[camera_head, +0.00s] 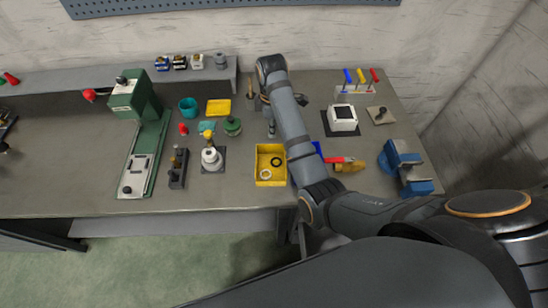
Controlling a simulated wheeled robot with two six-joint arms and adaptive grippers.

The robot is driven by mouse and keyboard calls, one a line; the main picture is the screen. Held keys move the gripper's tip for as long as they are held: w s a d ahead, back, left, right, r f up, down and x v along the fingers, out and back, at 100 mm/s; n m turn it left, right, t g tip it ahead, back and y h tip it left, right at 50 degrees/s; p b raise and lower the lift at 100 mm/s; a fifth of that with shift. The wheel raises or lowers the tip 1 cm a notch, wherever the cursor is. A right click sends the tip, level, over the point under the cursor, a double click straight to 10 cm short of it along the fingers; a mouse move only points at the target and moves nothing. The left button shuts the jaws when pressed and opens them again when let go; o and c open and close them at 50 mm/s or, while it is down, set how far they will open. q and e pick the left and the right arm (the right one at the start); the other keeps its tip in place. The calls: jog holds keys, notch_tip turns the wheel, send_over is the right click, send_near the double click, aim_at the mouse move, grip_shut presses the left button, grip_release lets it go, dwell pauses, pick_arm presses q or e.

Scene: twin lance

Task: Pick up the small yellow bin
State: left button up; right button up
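The small yellow bin (270,171) stands on the grey workbench, near its front edge and left of my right forearm. It is open at the top, with a black ring (276,161) and a pale ring (266,174) inside. My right arm comes in from the right, and its forearm reaches over the bench to a wrist beyond the bin. My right gripper (268,112) is near the far side of the bin, small and partly hidden by the forearm. Its fingers cannot be made out clearly. My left gripper is not in view.
A green press (133,100), a white-topped bottle (211,158) and a teal cup (188,105) stand left. A blue bin (318,149), partly hidden by my arm, red-and-yellow tools (348,164) and a blue vise (404,170) are right. A flat yellow piece (218,107) lies farther back.

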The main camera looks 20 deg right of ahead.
aim_at(271, 153)
jog(key=f+b, duration=0.4)
jog(key=shift+s+a+f, duration=0.15)
jog(key=shift+s+a, duration=0.1)
jog(key=shift+s, duration=0.05)
notch_tip(271, 153, down, 3)
jog(key=shift+w+r+b, duration=0.15)
jog(key=shift+r+b, duration=0.05)
jog(key=shift+b, duration=0.75)
notch_tip(271, 153, down, 3)
jog(key=shift+a+p, duration=0.1)
jog(key=shift+p, duration=0.5)
jog(key=shift+f, duration=0.1)
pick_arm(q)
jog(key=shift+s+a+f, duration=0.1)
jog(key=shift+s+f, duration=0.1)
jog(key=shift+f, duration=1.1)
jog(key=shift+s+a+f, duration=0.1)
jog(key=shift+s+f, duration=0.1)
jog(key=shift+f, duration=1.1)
pick_arm(e)
grip_shut()
